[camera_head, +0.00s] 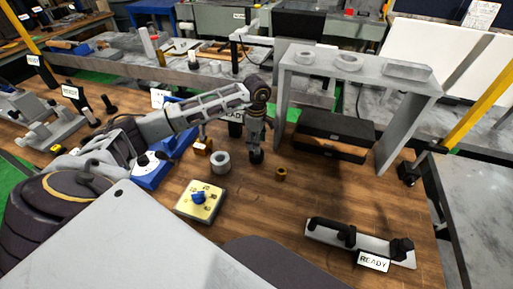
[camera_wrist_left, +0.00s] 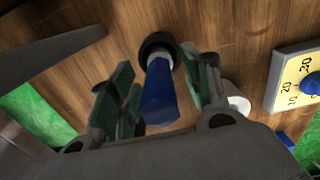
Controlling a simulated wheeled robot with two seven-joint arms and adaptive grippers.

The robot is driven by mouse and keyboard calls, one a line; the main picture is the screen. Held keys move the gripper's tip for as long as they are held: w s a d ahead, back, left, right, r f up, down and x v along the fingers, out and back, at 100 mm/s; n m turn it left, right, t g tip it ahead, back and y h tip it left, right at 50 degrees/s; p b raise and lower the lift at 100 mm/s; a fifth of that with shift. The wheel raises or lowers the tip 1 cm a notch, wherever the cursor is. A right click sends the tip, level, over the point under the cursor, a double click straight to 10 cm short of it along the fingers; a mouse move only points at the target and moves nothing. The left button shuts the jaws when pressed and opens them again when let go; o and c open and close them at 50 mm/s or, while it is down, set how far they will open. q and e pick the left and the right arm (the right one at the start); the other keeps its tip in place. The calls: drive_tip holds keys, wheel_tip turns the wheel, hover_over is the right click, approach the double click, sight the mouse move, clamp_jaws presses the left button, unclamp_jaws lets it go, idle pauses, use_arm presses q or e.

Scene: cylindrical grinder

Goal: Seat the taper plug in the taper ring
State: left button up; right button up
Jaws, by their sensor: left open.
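The taper plug (camera_wrist_left: 161,95) shows in the left wrist view as a blue handle with a pale grey collar. Its far end is at a dark ring (camera_wrist_left: 153,42), which looks like the taper ring; I cannot tell how deep the plug sits. My left gripper (camera_wrist_left: 157,68) is open, with one green-padded finger on each side of the plug. In the head view the left gripper (camera_head: 255,137) points down over the dark ring (camera_head: 256,157) on the wooden table, and its fingers mostly hide the plug. The right gripper is in neither view.
A pale grey ring (camera_head: 220,162) stands left of the gripper, and a small brass ring (camera_head: 281,174) right of it. A yellow dial plate (camera_head: 201,203) lies in front. A grey stand (camera_head: 360,72) rises behind right. The front right holds a bar fixture (camera_head: 350,240).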

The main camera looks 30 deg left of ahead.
use_arm(q)
clamp_jaws()
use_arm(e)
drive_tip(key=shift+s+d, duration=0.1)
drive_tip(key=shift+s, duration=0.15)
use_arm(q)
drive_tip(key=shift+w+r, duration=0.1)
drive_tip(key=shift+r, duration=0.1)
wheel_tip(320, 180, up, 10)
drive_tip(key=shift+f+b, duration=0.25)
drive_tip(key=shift+b, duration=0.25)
drive_tip(key=shift+r, duration=0.1)
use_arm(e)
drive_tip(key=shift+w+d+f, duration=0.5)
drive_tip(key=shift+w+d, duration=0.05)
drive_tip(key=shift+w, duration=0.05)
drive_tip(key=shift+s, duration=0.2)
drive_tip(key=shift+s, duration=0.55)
